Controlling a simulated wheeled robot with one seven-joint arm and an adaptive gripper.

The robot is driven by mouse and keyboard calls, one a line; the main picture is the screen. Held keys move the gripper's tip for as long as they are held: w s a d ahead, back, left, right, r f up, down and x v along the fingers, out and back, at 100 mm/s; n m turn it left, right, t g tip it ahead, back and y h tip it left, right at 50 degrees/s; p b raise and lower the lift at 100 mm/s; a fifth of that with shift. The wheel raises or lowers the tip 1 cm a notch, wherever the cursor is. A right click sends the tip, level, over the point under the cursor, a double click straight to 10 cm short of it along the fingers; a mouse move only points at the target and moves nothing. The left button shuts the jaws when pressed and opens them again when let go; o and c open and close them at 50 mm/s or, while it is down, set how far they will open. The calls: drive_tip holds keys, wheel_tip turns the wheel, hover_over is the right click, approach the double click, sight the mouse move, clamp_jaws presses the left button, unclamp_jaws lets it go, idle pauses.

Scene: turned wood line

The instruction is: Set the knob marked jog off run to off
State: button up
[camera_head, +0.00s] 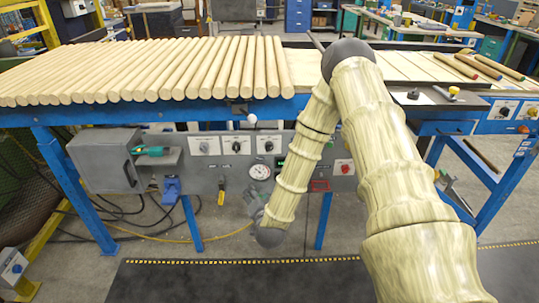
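A red knob (345,168) sits on a white plate further right. My pale, ribbed arm crosses in front of the panel and hides part of it. A grey part near its lower end, below the gauge, may be my gripper (254,198); its fingers cannot be made out.
A round gauge (260,172) and a yellow-handled valve (221,192) are on the panel. A grey box (104,160) juts out at left. Wooden rods (150,70) lie on the bench above. More knobs (503,111) sit at right. A dark mat (190,283) covers the floor.

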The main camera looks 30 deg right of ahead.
sight(269, 150)
drive_tip(key=w+d+r+m+t+h, duration=0.1)
drive_tip(key=w+d+r+m+h, duration=0.35)
drive_tip(key=d+r, duration=0.35)
drive_tip(key=x, duration=1)
drive_tip(key=shift+s+d+f, duration=0.15)
drive_tip(key=shift+d, duration=0.05)
drive_tip(key=c, duration=1)
